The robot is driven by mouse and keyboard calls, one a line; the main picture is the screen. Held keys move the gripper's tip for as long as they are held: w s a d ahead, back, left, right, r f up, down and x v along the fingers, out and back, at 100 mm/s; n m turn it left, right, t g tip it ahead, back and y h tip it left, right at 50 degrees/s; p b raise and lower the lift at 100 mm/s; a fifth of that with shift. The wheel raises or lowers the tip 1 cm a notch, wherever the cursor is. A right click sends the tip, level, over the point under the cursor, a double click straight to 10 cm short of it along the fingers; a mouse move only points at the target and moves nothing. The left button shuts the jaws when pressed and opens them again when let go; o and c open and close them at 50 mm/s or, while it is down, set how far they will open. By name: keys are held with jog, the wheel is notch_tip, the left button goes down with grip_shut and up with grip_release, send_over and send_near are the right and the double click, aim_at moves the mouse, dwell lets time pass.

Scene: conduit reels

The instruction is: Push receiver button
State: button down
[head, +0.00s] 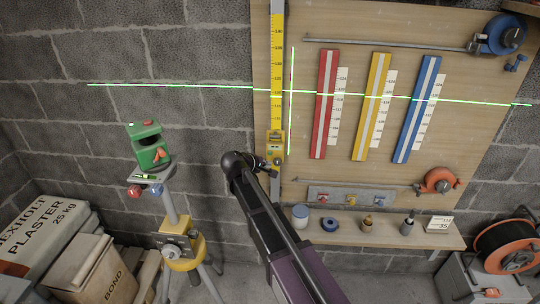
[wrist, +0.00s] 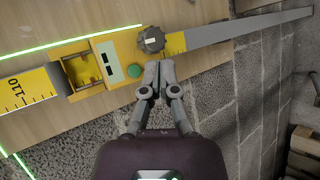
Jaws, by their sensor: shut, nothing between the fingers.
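The yellow receiver (head: 276,139) is clamped on the yellow measuring staff (head: 277,50) on the wooden board. In the wrist view the receiver (wrist: 98,65) shows a small dark display (wrist: 106,70), an open window and a round green button (wrist: 134,70). A dark ribbed knob (wrist: 151,39) sits beside the button. My gripper (wrist: 158,70) is shut and empty. Its fingertips are just right of the green button and below the knob in the wrist view; I cannot tell whether they touch anything. In the head view my gripper (head: 275,167) is at the receiver's lower end.
A green laser level (head: 149,148) stands on a tripod (head: 172,210) at left. Red (head: 323,105), yellow (head: 372,105) and blue (head: 417,110) strips hang on the board. A shelf (head: 390,234) with small containers is below right. An orange cable reel (head: 505,247) stands far right.

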jog(key=shift+s, duration=1.15)
dwell(0.9)
